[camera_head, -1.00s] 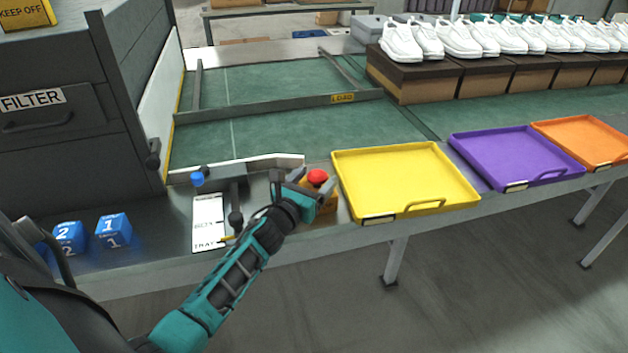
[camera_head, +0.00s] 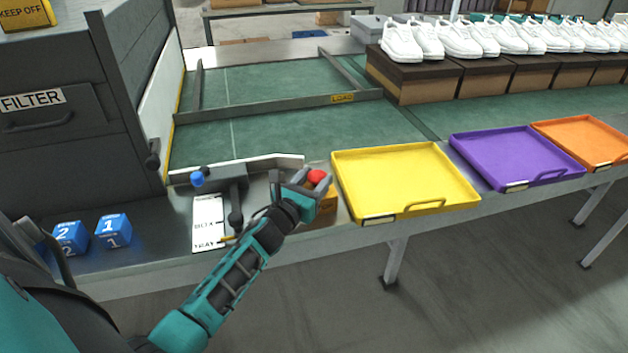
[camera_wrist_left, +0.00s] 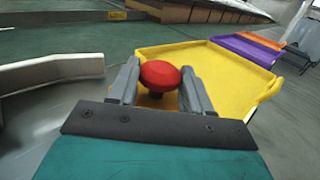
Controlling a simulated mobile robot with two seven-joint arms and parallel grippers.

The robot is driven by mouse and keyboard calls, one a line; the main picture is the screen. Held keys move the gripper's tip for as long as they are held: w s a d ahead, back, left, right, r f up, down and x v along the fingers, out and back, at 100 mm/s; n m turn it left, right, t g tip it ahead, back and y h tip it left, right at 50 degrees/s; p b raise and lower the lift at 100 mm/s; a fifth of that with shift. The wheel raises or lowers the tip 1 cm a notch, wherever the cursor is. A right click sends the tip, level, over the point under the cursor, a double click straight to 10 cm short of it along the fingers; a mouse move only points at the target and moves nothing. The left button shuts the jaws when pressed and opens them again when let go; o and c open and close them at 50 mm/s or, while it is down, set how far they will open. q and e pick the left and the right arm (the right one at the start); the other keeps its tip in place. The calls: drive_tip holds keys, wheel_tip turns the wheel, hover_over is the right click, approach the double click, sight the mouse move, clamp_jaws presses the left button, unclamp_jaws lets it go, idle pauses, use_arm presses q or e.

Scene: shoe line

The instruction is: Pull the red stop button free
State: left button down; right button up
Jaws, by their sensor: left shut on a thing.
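The red stop button (camera_head: 317,176) is a round red mushroom cap on a yellow box (camera_head: 327,203) at the bench's front, just left of the yellow tray. My left gripper (camera_head: 307,182) reaches it from the front left. In the left wrist view the red cap (camera_wrist_left: 160,76) sits between the two grey fingers of my left gripper (camera_wrist_left: 159,84), which are shut on the button. The button's stem and most of the box are hidden behind the fingers and wrist. My right gripper is not in view.
A yellow tray (camera_head: 404,178) stands just right of the button, with purple (camera_head: 516,157) and orange (camera_head: 584,142) trays beyond. A lever with a blue knob (camera_head: 197,179), a white card (camera_head: 208,222) and two blue cubes (camera_head: 113,231) are to the left.

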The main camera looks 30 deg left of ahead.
use_arm(q)
drive_tip(key=shift+r+p, duration=0.45)
drive_tip(key=shift+r, duration=0.4)
drive_tip(key=shift+c, duration=2.4)
unclamp_jaws()
drive_tip(key=shift+s+f, duration=0.1)
drive_tip(key=shift+s, duration=0.2)
drive_tip(key=s+d, duration=0.1)
drive_tip(key=s, duration=1.1)
drive_tip(key=shift+s+b, duration=0.15)
drive_tip(key=shift+b, duration=0.15)
